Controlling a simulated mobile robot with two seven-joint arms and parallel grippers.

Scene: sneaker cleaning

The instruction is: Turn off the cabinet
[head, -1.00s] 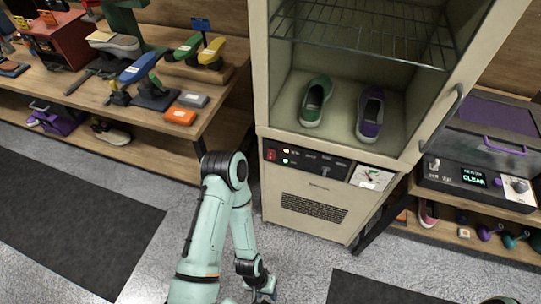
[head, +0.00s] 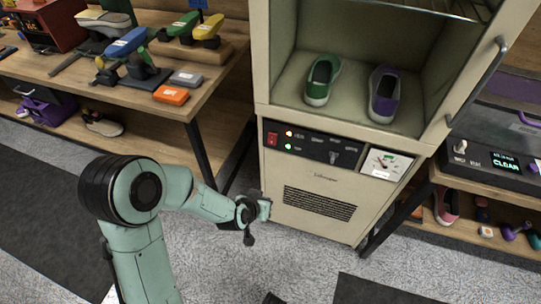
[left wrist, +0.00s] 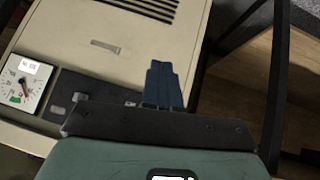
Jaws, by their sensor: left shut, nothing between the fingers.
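The cream cabinet (head: 318,208) stands at centre right. A red switch (head: 272,138) sits at the left end of its black control panel (head: 312,142), beside lit orange and green indicator lights. A green sneaker (head: 320,80) and a purple sneaker (head: 384,95) stand inside the upper compartment. My left gripper (head: 264,208) is shut and empty, low at the cabinet's left front edge, below the switch. In the left wrist view its blue fingers (left wrist: 161,70) are together in front of the cabinet face and hide part of the panel; the red switch does not show there.
A dial gauge (head: 388,163) is at the panel's right. A wooden workbench (head: 165,112) with tools stands at left. A device with a display reading CLEAR (head: 506,163) is on a bench at right.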

